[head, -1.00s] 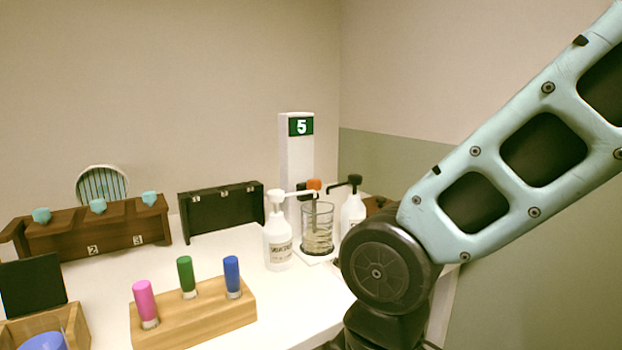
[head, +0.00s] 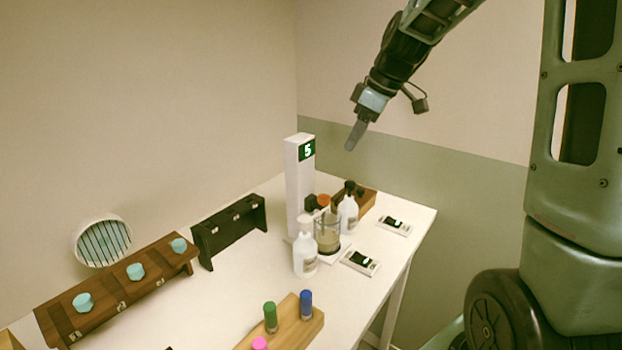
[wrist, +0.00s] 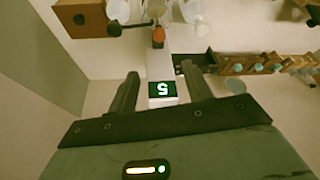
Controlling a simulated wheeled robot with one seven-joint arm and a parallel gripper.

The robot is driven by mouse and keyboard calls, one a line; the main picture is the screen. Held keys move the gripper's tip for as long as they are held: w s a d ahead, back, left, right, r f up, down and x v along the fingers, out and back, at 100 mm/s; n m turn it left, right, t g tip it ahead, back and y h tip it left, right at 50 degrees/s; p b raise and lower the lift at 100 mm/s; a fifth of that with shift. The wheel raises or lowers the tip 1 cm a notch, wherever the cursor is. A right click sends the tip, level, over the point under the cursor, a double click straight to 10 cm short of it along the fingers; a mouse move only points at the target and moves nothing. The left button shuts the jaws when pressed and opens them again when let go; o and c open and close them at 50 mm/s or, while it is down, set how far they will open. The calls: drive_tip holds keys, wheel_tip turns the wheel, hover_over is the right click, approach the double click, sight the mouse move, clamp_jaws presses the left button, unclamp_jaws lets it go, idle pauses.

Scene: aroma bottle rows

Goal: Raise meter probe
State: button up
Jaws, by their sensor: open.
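My gripper (head: 355,136) is raised in the air above the back right of the table, apart from everything on it. In the wrist view its two fingers (wrist: 162,84) are spread, with nothing between them. A white post (head: 299,190) with a green "5" sign stands on the table, and its top (wrist: 163,89) shows beyond the fingers. An orange cap (head: 323,200) with a dark block beside it sits by the post, over the glass beaker (head: 327,236); it also shows in the wrist view (wrist: 158,36). I cannot tell for sure which part is the meter probe.
White pump bottles (head: 305,256) (head: 348,215) flank the beaker. Two small meters with displays (head: 361,262) (head: 395,225) lie near the right edge. A brown rack (head: 115,292), a black rack (head: 230,234) and a wooden block with coloured vials (head: 288,328) stand left and front.

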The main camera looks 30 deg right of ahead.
sight(325, 196)
drive_tip(key=p+x, duration=0.3)
drive_tip(key=x, duration=1.4)
drive_tip(key=shift+w+f, duration=0.15)
drive_tip(key=shift+f, duration=0.05)
drive_tip(key=shift+c, duration=0.3)
